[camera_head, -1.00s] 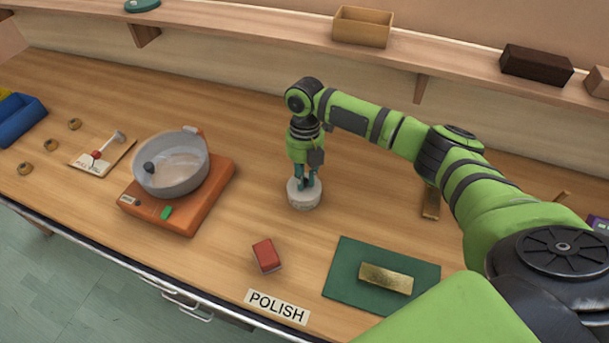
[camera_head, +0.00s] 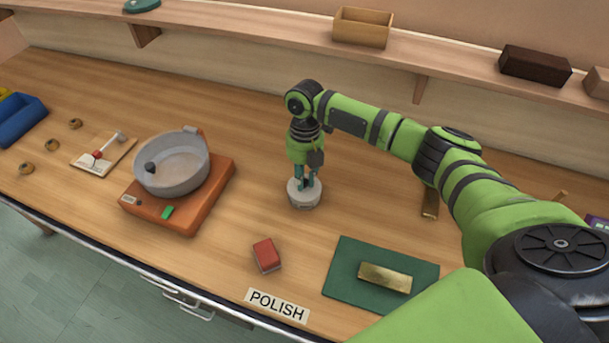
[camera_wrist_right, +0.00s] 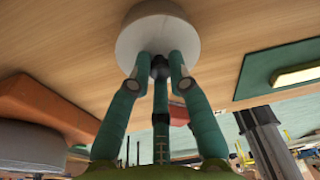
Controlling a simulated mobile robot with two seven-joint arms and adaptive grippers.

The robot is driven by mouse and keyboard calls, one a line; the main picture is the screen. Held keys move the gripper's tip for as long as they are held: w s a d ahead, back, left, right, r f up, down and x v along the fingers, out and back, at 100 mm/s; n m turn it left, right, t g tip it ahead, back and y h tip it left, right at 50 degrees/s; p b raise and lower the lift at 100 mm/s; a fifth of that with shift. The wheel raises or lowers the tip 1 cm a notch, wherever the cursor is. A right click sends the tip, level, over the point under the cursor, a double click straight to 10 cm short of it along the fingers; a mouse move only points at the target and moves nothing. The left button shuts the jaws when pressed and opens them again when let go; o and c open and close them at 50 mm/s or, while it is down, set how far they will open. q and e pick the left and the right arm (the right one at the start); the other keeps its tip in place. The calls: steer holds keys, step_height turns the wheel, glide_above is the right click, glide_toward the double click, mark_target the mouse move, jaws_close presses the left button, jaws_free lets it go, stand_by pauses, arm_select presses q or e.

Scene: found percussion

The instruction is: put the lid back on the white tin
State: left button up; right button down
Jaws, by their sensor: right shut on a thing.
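The white tin (camera_head: 305,203) stands upright on the bench, right of the orange appliance. Its pale round lid (camera_head: 294,187) is on top of it, under my right gripper (camera_head: 307,183). In the right wrist view the lid (camera_wrist_right: 143,35) is a pale disc with a dark knob (camera_wrist_right: 160,66). My right gripper's teal fingers (camera_wrist_right: 161,78) are closed around that knob. The seam between lid and tin is too small to tell whether the lid is fully seated. My left gripper is not in view.
A grey pan (camera_head: 172,174) sits on the orange appliance (camera_head: 213,190). A red block (camera_head: 266,255), a POLISH label (camera_head: 276,306) and a green mat (camera_head: 345,257) with a gold bar (camera_head: 385,278) lie nearer the front. Bare bench surrounds the tin. A shelf (camera_head: 240,25) runs along the back.

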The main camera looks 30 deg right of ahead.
stand_by(0.3)
steer(key=c, duration=1.1)
jaws_free()
steer(key=o, duration=0.5)
steer(key=shift+r, duration=0.1)
steer(key=shift+r+p, duration=3.4)
steer(key=shift+r, duration=0.05)
jaws_close()
